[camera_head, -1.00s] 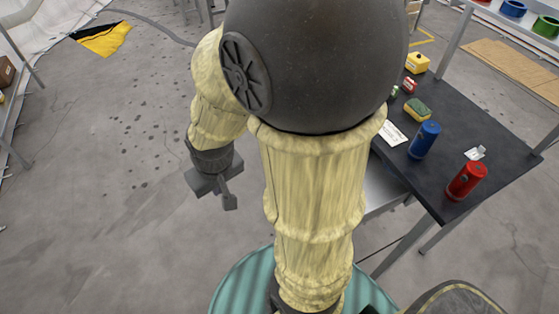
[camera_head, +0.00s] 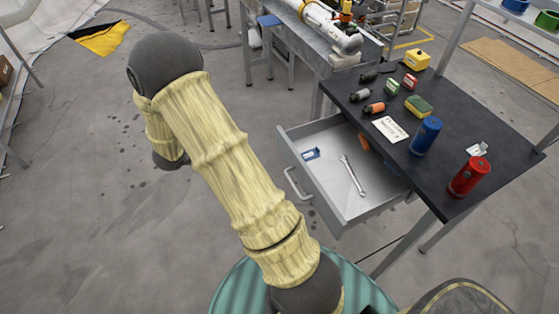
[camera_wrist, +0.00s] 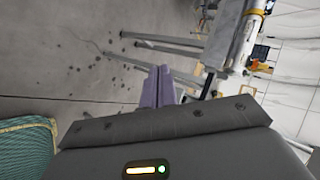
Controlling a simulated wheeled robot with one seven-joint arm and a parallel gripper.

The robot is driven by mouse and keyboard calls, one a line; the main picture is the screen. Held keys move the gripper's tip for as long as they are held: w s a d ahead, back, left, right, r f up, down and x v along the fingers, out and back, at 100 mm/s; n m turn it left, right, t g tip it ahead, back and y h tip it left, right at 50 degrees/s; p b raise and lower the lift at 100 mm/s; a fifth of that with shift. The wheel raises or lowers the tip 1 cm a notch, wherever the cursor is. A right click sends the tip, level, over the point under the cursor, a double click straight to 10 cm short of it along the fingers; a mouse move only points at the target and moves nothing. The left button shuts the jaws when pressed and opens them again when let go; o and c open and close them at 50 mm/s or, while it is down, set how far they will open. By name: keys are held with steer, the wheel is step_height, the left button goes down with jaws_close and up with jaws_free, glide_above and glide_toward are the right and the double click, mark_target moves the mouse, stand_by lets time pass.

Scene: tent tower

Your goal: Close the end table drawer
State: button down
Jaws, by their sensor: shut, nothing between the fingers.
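The end table (camera_head: 460,140) has a black top and stands at the right in the head view. Its grey metal drawer (camera_head: 325,205) is pulled open toward the left, with a bar handle (camera_head: 293,184) on its front panel. A wrench (camera_head: 352,175), a small blue item (camera_head: 311,153) and an orange item (camera_head: 364,143) lie inside. My arm is left of the drawer, apart from it, and hides my gripper's fingers in the head view. In the wrist view my gripper (camera_wrist: 158,84) shows its fingers together, empty, over the floor.
Several bottles, cans and boxes stand on the tabletop, including a blue can (camera_head: 426,137) and a red can (camera_head: 468,177). A workbench (camera_head: 335,62) with a pipe assembly is behind. A blue stool (camera_head: 269,21) stands near it. The floor at left is open.

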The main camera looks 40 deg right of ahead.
mark_target(289, 158)
steer(key=s+d+f+m+g+h, duration=0.2)
steer(key=s+f+m+g+h, duration=0.2)
steer(key=s+m+g, duration=0.5)
steer(key=shift+s+f+m+h, duration=0.3)
steer(key=shift+s+f+m, duration=0.1)
steer(key=shift+f+m, duration=0.45)
steer(key=x, duration=0.4)
steer(key=p+x, duration=0.1)
steer(key=x, duration=0.4)
steer(key=r+p+x, duration=0.1)
steer(key=x, duration=0.4)
steer(key=shift+w+d, duration=0.1)
